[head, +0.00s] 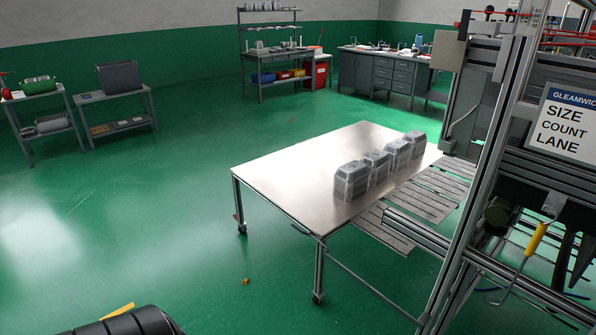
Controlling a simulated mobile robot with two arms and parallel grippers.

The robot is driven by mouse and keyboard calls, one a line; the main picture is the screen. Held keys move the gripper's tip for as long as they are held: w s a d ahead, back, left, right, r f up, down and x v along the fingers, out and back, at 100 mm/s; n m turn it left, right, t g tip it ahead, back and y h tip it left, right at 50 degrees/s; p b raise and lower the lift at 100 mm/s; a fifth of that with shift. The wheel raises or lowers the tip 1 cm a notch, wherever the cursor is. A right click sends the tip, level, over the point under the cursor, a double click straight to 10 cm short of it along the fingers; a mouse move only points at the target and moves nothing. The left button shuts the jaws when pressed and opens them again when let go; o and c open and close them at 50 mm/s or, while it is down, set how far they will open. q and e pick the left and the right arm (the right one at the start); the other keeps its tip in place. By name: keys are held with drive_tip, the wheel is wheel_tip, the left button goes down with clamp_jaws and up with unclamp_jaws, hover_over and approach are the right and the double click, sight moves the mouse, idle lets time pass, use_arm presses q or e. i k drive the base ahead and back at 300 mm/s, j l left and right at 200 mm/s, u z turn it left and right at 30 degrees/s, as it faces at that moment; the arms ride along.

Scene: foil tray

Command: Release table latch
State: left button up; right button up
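A metal-topped table (290,165) on castered legs stands in the middle of the head view, its right side close to a tall metal-framed machine (490,170). Stacks of foil trays (351,180) stand in a row along the table's right part. A yellow-gripped lever (536,239) on a thin metal rod hangs at the machine's lower right. I cannot tell whether it is the table latch, and no other latch is clear. Neither of my grippers is in view.
A slatted grey surface (432,195) lies between table and machine. A white sign (567,122) hangs on the machine. A small yellow object (245,282) lies on the green floor. Shelves and benches (385,72) stand at the back. The floor left of the table is clear.

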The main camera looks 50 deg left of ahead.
sight(309, 233)
drive_tip(key=i+j+u, duration=0.1)
drive_tip(key=j+u, duration=0.15)
drive_tip(key=u, duration=0.25)
drive_tip(key=i+j+u, duration=0.15)
drive_tip(key=u, duration=0.35)
drive_tip(key=i+j+u, duration=0.1)
drive_tip(key=u, duration=0.35)
drive_tip(key=i, duration=0.4)
